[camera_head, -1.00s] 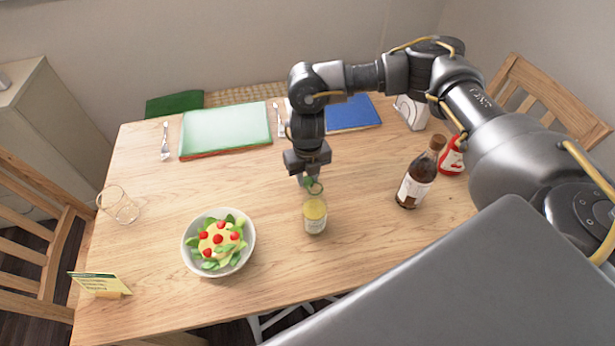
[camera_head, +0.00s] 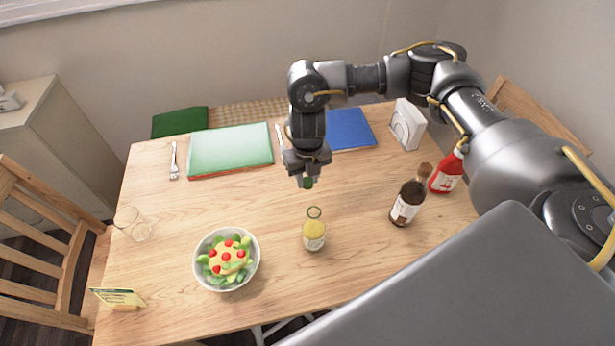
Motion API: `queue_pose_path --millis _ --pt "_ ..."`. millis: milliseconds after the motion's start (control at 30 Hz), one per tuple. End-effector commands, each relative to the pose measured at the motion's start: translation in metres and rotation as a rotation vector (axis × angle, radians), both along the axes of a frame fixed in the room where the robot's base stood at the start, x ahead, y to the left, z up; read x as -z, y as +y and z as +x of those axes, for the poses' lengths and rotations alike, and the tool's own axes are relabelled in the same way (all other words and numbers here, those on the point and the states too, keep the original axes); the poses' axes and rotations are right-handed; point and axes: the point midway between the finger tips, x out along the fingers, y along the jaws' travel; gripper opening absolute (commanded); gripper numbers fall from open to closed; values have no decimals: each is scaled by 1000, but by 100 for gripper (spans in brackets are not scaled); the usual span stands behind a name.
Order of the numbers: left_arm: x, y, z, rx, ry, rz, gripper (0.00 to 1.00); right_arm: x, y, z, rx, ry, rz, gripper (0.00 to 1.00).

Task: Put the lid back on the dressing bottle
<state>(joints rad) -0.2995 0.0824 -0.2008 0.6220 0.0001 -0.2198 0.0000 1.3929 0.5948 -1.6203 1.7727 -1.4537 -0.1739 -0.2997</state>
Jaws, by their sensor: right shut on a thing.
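The dressing bottle (camera_head: 314,236) stands upright on the table, with yellow dressing inside and an uncovered mouth with a green rim. My right gripper (camera_head: 307,181) points down behind and above the bottle. It is shut on a small dark green lid (camera_head: 308,183), which shows below the fingertips. The lid is apart from the bottle mouth, a little way off in the picture. My left gripper is not in view.
A salad bowl (camera_head: 227,260) stands left of the bottle. A dark sauce bottle (camera_head: 408,198) and a red bottle (camera_head: 446,173) stand to the right. A glass (camera_head: 133,224), a card (camera_head: 118,298), green board (camera_head: 231,150), blue mat (camera_head: 349,129) and napkin holder (camera_head: 407,124) lie around.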

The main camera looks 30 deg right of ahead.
Motion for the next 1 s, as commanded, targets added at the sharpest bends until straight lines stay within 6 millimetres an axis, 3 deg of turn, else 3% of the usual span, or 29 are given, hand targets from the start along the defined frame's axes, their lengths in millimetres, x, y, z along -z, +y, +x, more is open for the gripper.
queue_pose_path --millis 167,267,600,1000 --pt "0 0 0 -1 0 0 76 -9 5 -1 -152 -4 0 7" --pt "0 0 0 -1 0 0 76 -19 10 -4 -366 -4 -1 7" --pt "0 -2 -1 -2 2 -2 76 -62 26 -27 -1367 -4 -3 7" --pt "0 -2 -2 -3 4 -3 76 -101 26 -71 -2538 1 -2 7"
